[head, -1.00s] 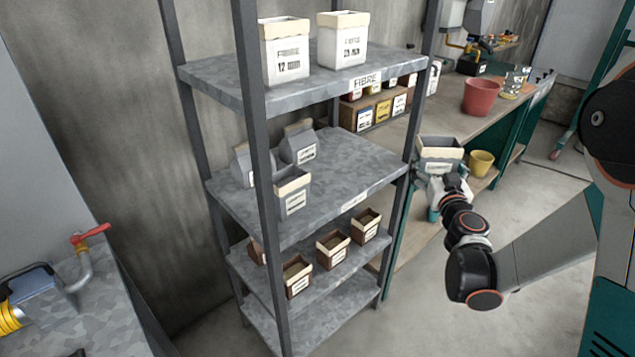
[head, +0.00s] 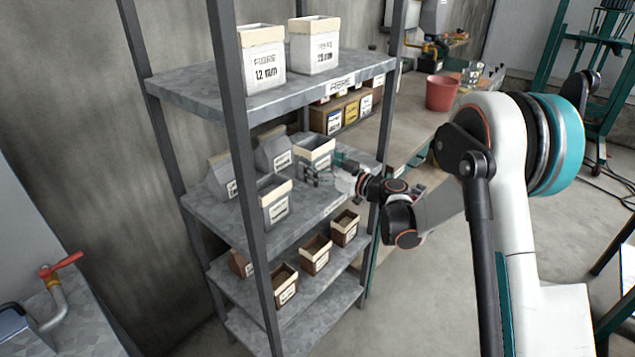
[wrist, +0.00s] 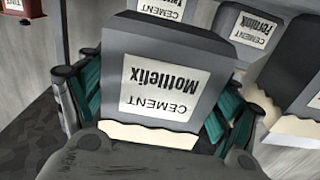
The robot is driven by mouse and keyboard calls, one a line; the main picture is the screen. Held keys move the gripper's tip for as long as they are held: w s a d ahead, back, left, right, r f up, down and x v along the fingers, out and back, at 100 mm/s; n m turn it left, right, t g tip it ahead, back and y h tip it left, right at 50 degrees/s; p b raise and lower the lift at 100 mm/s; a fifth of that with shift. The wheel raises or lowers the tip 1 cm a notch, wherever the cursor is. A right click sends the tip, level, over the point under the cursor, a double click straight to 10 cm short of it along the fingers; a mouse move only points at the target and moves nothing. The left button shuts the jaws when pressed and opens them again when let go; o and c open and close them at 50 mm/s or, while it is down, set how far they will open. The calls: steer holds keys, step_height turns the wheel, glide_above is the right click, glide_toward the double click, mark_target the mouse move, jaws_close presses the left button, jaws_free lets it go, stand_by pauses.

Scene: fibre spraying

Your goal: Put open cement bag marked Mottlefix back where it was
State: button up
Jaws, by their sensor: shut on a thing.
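The open grey cement bag marked Mottlefix (head: 314,150) is at the back right of the middle shelf (head: 318,205), roughly upright, its cream rolled rim up. In the wrist view the bag (wrist: 155,50) fills the middle, its label upside down. My gripper (head: 325,174) reaches in from the right and is shut on it; the teal fingers (wrist: 155,105) press on both sides. I cannot tell whether the bag's base touches the shelf or hangs just above.
Closed grey bags (head: 274,152) stand left of the held bag, and another open grey bag (head: 274,200) stands nearer the front. Fibre bags (head: 315,45) stand on the top shelf, small brown bags (head: 316,255) below. A dark post (head: 235,150) rises at the front. The middle shelf's front right is bare.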

steer(key=shift+f+b, duration=0.7)
steer(key=shift+f, duration=1.45)
steer(key=shift+f, duration=0.25)
steer(key=o, duration=1.5)
steer(key=shift+r, duration=0.1)
steer(key=shift+o, duration=0.2)
steer(key=shift+r, duration=0.1)
